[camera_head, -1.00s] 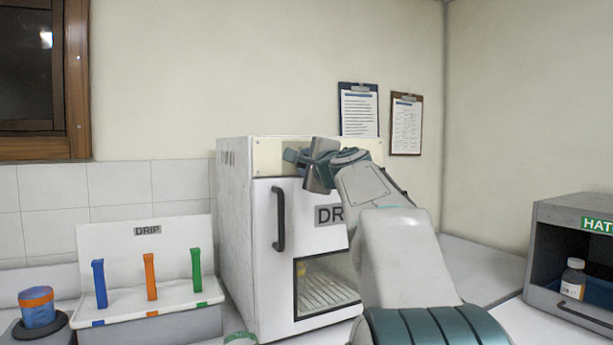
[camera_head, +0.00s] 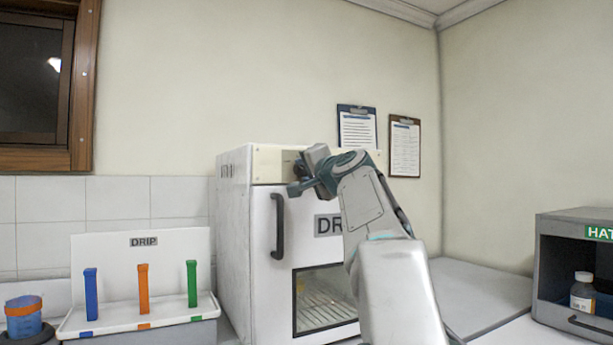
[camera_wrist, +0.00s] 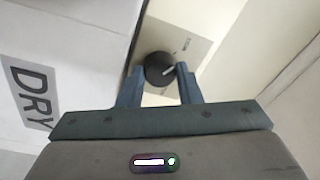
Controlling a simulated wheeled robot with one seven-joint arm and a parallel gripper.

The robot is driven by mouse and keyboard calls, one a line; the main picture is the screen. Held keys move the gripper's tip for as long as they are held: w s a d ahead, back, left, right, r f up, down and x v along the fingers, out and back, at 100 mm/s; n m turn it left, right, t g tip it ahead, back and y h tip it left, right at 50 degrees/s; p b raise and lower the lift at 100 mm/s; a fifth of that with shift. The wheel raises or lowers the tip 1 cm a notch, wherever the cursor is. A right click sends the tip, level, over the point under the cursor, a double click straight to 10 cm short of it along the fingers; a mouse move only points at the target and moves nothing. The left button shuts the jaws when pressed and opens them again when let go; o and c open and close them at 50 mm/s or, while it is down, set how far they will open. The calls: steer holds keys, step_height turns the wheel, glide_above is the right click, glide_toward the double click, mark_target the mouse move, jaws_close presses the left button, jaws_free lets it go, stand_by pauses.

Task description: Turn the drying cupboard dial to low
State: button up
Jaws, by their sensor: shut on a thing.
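The white drying cupboard (camera_head: 236,250) stands on the counter with its door closed. Its beige top panel (camera_head: 268,165) carries the dial. In the wrist view the dial (camera_wrist: 157,68) is a round black knob with a pale pointer line, on a panel with small marks beside it. My gripper (camera_wrist: 158,80) is shut on the dial, one finger on each side. In the head view my gripper (camera_head: 297,175) is at the top panel and hides most of the dial. The markings are too small to read.
A black door handle (camera_head: 278,225) sticks out below the panel. A DRIP rack (camera_head: 140,318) with blue, orange and green strips stands at left. A grey HATCH box (camera_head: 558,295) with a bottle (camera_head: 582,292) is at right. Two clipboards hang behind.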

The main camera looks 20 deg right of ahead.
stand_by(0.4)
steer(key=o, duration=0.7)
steer(key=s+b, duration=0.1)
steer(key=s, duration=0.3)
steer(key=s+b, duration=0.1)
steer(key=s, duration=0.4)
steer(key=s+f+b, duration=0.1)
steer(key=s, duration=0.4)
steer(key=shift+a, duration=0.1)
steer(key=shift+w, duration=0.15)
